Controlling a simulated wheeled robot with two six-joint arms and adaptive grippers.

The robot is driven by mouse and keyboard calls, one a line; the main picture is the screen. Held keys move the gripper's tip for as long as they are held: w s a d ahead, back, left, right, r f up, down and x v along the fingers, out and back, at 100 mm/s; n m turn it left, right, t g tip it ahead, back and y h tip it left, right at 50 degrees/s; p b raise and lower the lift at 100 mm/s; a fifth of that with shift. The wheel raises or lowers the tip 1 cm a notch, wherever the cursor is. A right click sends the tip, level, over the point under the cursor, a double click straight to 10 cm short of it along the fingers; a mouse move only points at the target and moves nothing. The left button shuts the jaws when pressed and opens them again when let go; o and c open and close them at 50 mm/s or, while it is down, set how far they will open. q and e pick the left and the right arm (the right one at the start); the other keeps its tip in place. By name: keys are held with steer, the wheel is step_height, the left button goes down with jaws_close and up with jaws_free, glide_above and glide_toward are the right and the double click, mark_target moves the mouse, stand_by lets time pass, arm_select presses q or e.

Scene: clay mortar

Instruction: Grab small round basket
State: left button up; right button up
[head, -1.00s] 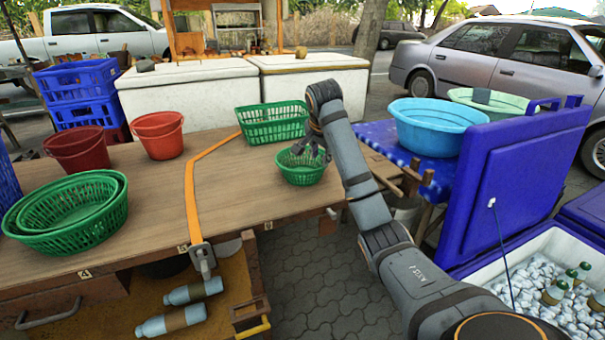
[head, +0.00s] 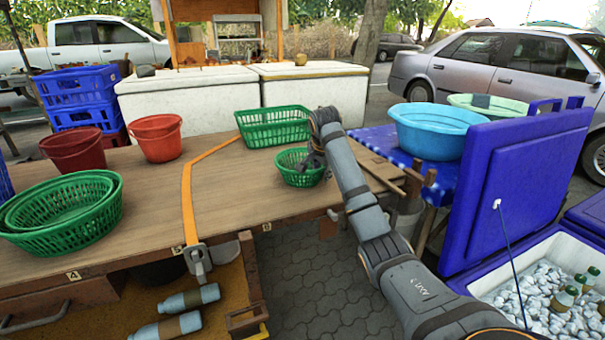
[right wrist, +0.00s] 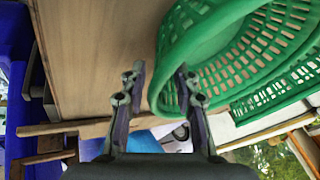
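The small round green basket (head: 297,170) stands on the right end of the wooden table, just in front of a rectangular green basket. My right gripper (head: 318,165) is at its right rim. In the right wrist view the gripper (right wrist: 160,82) is open, with its two fingers apart. The small basket's rim (right wrist: 172,60) comes between the fingers, and the right finger overlaps the basket wall. I cannot tell whether either finger touches it. My left gripper is not in view.
The rectangular green basket (head: 272,128) is close behind. Two red buckets (head: 158,138) and nested large green baskets (head: 66,212) stand to the left on the table (head: 225,190). An orange strap crosses the table. A blue basin (head: 436,130) and blue cooler lid (head: 515,185) are at the right.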

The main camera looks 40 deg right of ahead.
jaws_close()
steer(key=shift+r, duration=0.1)
stand_by(0.3)
